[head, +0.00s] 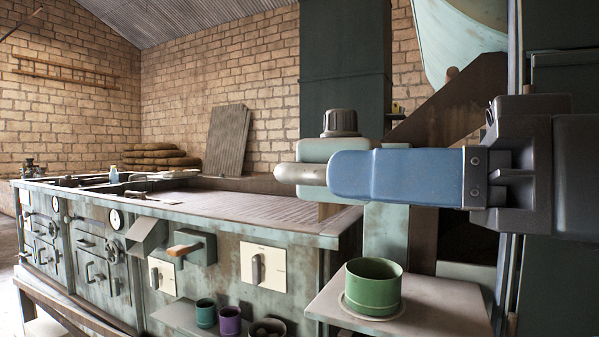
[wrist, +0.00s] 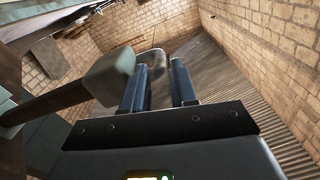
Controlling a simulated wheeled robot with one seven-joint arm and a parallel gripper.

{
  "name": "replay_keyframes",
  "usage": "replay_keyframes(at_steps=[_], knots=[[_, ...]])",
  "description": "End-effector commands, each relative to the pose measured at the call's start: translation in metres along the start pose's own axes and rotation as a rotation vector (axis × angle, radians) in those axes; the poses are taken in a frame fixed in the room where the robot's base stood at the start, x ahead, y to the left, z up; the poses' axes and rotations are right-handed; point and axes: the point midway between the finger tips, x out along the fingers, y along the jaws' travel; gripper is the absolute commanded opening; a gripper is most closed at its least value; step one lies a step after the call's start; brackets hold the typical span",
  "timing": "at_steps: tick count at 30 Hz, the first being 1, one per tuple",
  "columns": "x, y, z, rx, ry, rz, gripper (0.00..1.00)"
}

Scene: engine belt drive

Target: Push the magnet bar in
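A pale grey-green block (head: 312,150) with a dark ribbed knob (head: 340,122) on top stands beyond the bench's right end. A rounded grey bar (head: 298,174), which may be the magnet bar, sticks out to the left past my fingertips. In the wrist view the block (wrist: 108,80) is left of my fingers, and a bent bar (wrist: 156,66) curves from it toward the gap between them. My gripper (wrist: 160,78) is open, with a clear gap between its blue fingers. In the head view my gripper (head: 335,174) covers part of the block and bar. I cannot tell whether a finger touches the bar.
A metal bench (head: 240,212) with levers, dials and drawers fills the left. A green cup (head: 373,288) stands on a small shelf (head: 425,310) below my gripper. Purple (head: 229,321) and teal (head: 205,313) cups sit lower left. A brown sloping beam (head: 450,100) rises behind.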

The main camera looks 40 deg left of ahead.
Motion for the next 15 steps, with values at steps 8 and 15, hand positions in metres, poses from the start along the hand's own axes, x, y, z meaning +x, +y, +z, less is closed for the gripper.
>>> replay_keyframes(at_steps=[8, 15], knots=[[0.042, -0.001, -0.001, 0.002, -0.002, -0.004, 0.27], [0.056, 0.000, 0.000, 0.001, -0.001, -0.002, 0.27]])
